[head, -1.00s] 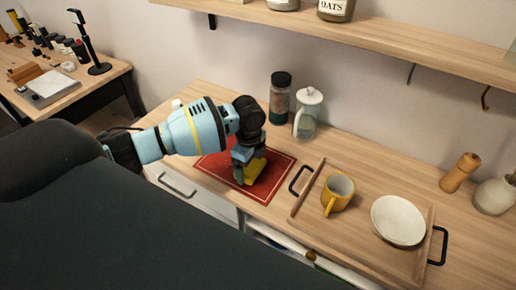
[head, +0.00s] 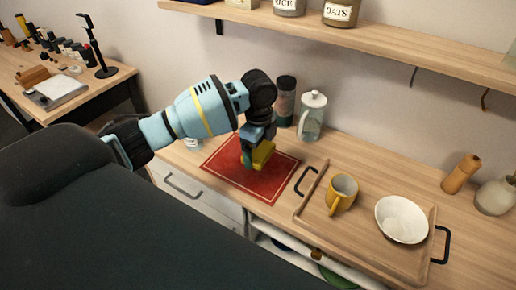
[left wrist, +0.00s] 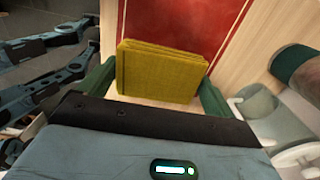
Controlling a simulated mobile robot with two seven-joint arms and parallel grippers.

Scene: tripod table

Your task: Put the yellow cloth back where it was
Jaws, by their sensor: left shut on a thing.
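The yellow cloth (head: 264,154) is a folded, thick square pad. My left gripper (head: 255,160) is shut on it and holds it over the red mat (head: 225,160), apparently a little above the surface. In the left wrist view the cloth (left wrist: 160,72) stands between the two green fingers of the left gripper (left wrist: 157,92), with the mat (left wrist: 185,25) and bare wood behind it. The mat is red with a thin pale border line and lies flat on the counter.
A wooden tray (head: 318,237) right of the mat holds a yellow mug (head: 341,193) and a white bowl (head: 402,220). A glass jug (head: 312,117) and a dark-lidded jar (head: 286,100) stand behind the gripper. A shelf (head: 420,40) hangs above.

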